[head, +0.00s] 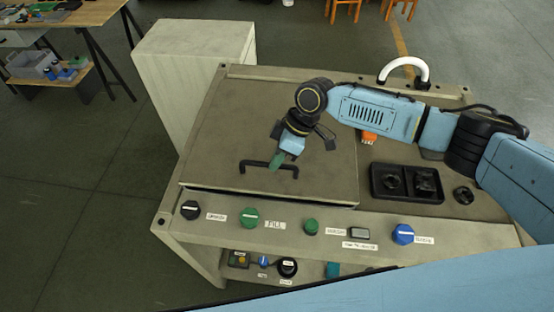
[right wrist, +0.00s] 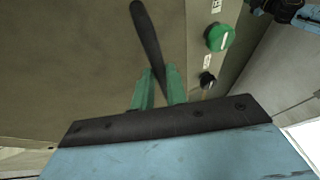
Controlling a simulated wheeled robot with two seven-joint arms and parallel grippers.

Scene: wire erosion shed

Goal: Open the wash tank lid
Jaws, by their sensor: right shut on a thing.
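The wash tank lid (head: 225,120) is a large flat grey-brown panel on top of the wash station. A dark gap shows along its front edge; I cannot tell how far it is raised. Its black bar handle (head: 249,163) is near the front edge. My right gripper (head: 277,162) comes down over the handle and is shut on it. In the right wrist view the green fingers (right wrist: 160,90) are on either side of the dark handle bar (right wrist: 147,35), and the lid (right wrist: 70,60) fills the left. My left gripper is not in view.
The front panel holds a black knob (head: 190,210), a green knob (head: 249,218) and a blue knob (head: 403,234). A black tray (head: 408,197) with dark parts and a white curved pipe (head: 405,63) are right of the lid. A pale cabinet (head: 165,80) stands at the left.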

